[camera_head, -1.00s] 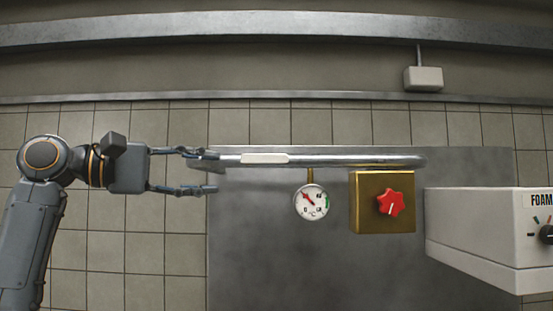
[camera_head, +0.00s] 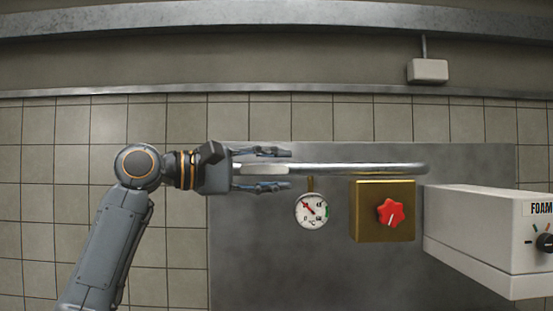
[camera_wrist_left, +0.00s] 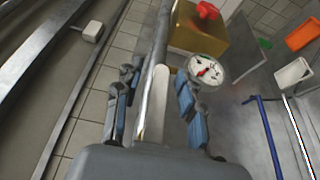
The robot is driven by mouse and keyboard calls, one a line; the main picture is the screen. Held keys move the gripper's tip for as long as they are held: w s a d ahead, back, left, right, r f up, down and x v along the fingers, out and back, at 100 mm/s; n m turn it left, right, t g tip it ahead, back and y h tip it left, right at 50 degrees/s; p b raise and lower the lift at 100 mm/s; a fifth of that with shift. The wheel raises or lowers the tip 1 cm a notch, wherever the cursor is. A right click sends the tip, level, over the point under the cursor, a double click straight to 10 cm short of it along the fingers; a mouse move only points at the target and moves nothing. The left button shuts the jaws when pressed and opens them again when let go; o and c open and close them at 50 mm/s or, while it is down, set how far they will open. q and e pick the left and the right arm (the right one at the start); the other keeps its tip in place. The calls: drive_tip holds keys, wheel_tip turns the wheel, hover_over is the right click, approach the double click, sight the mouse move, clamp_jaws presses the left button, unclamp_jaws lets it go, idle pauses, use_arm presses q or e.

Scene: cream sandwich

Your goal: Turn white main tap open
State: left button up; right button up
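The white main tap handle (camera_head: 264,169) is a long, rounded white lever lying along the horizontal metal pipe (camera_head: 350,168). In the left wrist view the handle (camera_wrist_left: 160,98) runs lengthwise between the fingers, beside the pipe (camera_wrist_left: 152,50). My left gripper (camera_head: 289,169) is open, with one finger above and one below the handle and pipe. In the left wrist view the fingers of the gripper (camera_wrist_left: 155,78) stand on either side, with gaps showing. The left end of the handle is hidden by the gripper body. My right gripper is not in view.
A round dial gauge (camera_head: 311,211) hangs under the pipe, close to the lower fingertip. A brass box (camera_head: 370,230) with a red knob (camera_head: 391,213) is to its right. A white FOAM machine (camera_head: 480,240) stands further right. The wall below the gripper is clear.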

use_arm(q)
drive_tip(key=shift+w+d, duration=0.1)
drive_tip(key=shift+d, duration=0.15)
clamp_jaws()
